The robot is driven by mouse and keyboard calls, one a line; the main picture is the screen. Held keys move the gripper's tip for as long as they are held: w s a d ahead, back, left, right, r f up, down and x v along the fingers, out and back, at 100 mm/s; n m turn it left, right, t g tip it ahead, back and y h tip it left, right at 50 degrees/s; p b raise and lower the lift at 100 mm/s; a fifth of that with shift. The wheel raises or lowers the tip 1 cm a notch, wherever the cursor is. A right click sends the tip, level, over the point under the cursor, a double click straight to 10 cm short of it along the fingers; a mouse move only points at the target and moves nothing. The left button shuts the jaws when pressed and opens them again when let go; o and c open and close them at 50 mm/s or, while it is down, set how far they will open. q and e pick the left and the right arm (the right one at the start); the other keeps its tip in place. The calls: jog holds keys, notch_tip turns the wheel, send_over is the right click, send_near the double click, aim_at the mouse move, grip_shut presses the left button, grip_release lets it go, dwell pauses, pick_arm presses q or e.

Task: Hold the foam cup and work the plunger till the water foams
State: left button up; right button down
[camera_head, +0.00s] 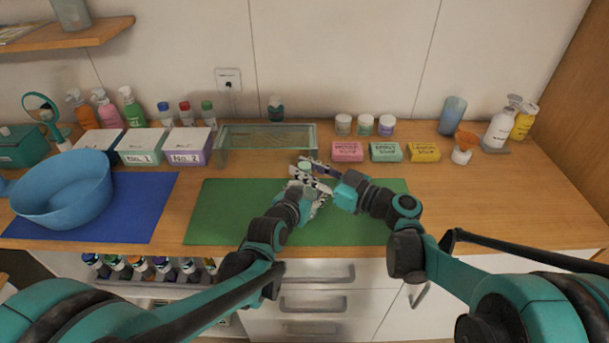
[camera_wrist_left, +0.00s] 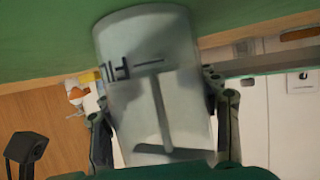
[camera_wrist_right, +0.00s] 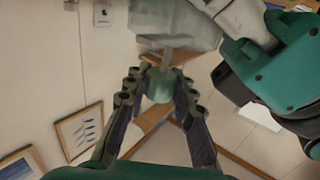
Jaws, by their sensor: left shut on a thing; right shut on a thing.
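The foam cup (camera_wrist_left: 150,40) is clear and greyish with dark marks on its wall. It fills the middle of the left wrist view, over the green mat (camera_head: 240,215). My left gripper (camera_wrist_left: 162,108) is shut around the cup's sides. The plunger's rod (camera_wrist_left: 162,95) shows through the wall. In the right wrist view, my right gripper (camera_wrist_right: 160,92) is shut on the plunger's green knob (camera_wrist_right: 160,80), with the stem running toward the cup. In the head view both grippers meet above the mat and largely hide the cup. I cannot make out water or foam.
A blue bowl (camera_head: 62,188) stands on a blue mat (camera_head: 145,210) at the left. Behind the green mat are a glass tray (camera_head: 268,158), boxed soaps (camera_head: 385,151) and small jars (camera_head: 364,125). Bottles (camera_head: 498,128) stand at the back right. The counter's right side is clear.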

aim_at(305, 164)
jog(key=shift+r, duration=1.5)
jog(key=c, duration=1.5)
grip_release()
jog(key=shift+d, duration=0.15)
jog(key=v, duration=1.1)
jog(key=shift+s+d, duration=0.25)
jog(key=shift+s, duration=0.05)
